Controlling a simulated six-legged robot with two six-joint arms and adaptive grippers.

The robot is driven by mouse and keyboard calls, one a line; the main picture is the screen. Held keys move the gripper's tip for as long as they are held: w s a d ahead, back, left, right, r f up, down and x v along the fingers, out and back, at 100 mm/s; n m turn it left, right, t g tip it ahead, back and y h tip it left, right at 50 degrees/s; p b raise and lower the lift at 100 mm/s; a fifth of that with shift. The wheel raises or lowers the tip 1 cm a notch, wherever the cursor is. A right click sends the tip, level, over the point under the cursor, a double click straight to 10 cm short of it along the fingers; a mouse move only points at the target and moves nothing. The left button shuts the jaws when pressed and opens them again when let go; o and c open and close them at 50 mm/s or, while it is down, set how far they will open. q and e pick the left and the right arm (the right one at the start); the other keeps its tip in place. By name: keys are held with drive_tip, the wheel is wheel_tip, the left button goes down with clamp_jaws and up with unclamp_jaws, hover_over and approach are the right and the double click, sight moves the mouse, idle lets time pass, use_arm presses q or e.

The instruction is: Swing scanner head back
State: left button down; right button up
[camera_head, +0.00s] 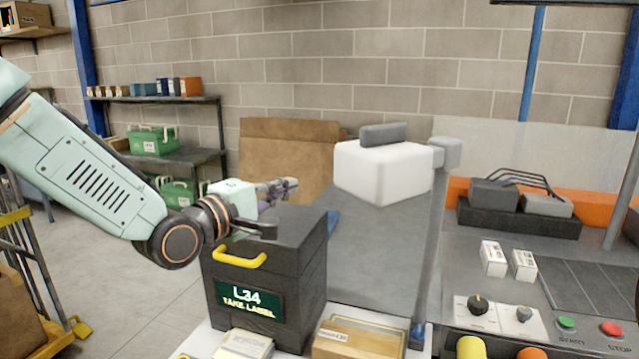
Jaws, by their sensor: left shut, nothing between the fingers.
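A white block with a grey bar on top, which looks like the scanner head (385,172), is at the upper end of a grey upright post (432,240), to the post's left. It hangs over a grey surface. My left gripper (290,186) is shut and empty, above the dark label box and left of the white block. A clear gap separates its fingertips from the block. My right gripper does not show.
The dark box marked L34 (265,275) with a yellow handle stands below my left wrist. A cardboard box (357,340) lies at the front. A control panel with knobs and buttons (500,312) is at right. Shelves (165,100) stand at back left.

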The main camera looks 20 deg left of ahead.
use_arm(q)
drive_tip(key=w+d+p, duration=0.1)
drive_tip(key=w+d, duration=0.3)
drive_tip(key=d, duration=0.1)
drive_tip(key=shift+w+d+p, duration=0.25)
drive_tip(key=shift+d+p, duration=0.15)
idle(0.6)
